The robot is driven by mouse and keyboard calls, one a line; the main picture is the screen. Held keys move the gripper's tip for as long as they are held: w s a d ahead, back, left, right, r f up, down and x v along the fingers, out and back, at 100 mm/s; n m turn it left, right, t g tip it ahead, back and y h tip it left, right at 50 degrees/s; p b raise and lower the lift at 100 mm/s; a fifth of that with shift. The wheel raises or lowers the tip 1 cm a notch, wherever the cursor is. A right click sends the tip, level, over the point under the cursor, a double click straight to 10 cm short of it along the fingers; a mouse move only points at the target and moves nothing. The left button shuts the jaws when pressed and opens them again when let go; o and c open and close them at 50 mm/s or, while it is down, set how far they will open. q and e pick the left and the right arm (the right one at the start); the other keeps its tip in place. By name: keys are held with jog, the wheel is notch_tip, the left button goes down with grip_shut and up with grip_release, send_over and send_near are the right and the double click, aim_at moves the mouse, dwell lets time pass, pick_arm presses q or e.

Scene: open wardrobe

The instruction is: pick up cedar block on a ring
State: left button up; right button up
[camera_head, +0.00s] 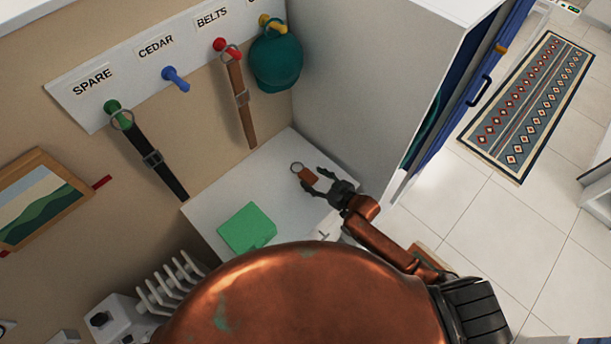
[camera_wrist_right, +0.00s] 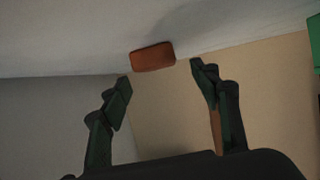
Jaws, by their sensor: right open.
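The cedar block (camera_head: 308,176) is a small orange-brown block with a metal ring (camera_head: 296,167) at its upper left end. It lies on the white shelf top below the hook board. My right gripper (camera_head: 318,182) is open beside the block, with its fingers pointing toward it. In the right wrist view the block (camera_wrist_right: 153,56) shows just beyond the open fingertips (camera_wrist_right: 162,76), toward the left finger, with nothing between the fingers. The ring does not show in that view. The blue CEDAR peg (camera_head: 176,79) on the board is empty. My left gripper is out of view.
Belts hang from the green peg (camera_head: 112,106) and red peg (camera_head: 219,45); a teal round item (camera_head: 276,60) hangs right. A grey wardrobe side (camera_head: 370,75) stands close behind the gripper.

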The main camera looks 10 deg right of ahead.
aim_at(306, 174)
jog(key=x, duration=0.3)
jog(key=shift+w+a+f, duration=0.15)
jog(key=shift+w+f, duration=0.05)
jog(key=c, duration=1.2)
